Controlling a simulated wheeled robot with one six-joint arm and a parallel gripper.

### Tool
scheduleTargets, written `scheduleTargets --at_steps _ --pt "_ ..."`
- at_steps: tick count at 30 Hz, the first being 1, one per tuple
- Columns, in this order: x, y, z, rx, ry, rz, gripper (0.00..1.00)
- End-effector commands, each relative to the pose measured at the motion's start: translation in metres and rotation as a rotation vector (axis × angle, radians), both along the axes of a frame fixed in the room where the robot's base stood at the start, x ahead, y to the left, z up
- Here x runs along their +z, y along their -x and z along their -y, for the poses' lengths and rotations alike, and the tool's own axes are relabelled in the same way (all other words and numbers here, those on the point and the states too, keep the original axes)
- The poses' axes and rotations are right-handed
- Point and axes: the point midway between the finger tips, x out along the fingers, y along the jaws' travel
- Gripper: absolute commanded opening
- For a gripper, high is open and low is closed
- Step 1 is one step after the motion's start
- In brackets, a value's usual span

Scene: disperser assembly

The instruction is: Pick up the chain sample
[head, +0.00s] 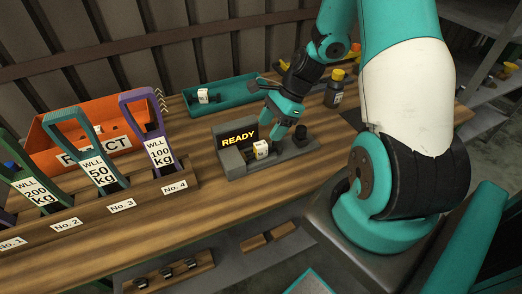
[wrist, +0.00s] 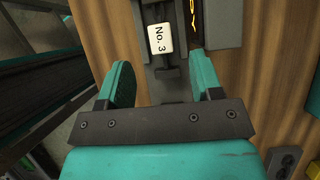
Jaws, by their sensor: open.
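The chain sample, a dark piece with a white tag (head: 261,150), sits in the grey test fixture (head: 236,168) whose display reads "READY". In the wrist view the tag (wrist: 160,38) reads "No. 3", and a dark bar runs from it toward my gripper. My gripper (head: 278,130) is over the fixture, just behind and right of the tag. In the wrist view my gripper (wrist: 163,75) has its two teal fingers wide apart with nothing held between them. The tag lies beyond the fingertips, roughly centred between them. Whether the fingers touch the fixture cannot be told.
A teal tray (head: 236,97) with another white-tagged piece stands behind the fixture. An orange "REJECT" bin (head: 60,135) and upright labelled frames (head: 105,165) stand on the left. A dark bottle (head: 334,92) is behind right. Bare wooden bench (head: 215,205) lies in front.

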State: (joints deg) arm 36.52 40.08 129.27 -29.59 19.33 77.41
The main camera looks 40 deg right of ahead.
Motion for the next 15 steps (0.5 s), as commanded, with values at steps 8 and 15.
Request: scheduleTargets --at_steps 8,15 --pt "-0.03 -0.004 -0.016 0.004 -0.003 -0.004 0.6" --pt "-0.046 -0.007 -0.023 0.001 0.0 0.0 0.6"
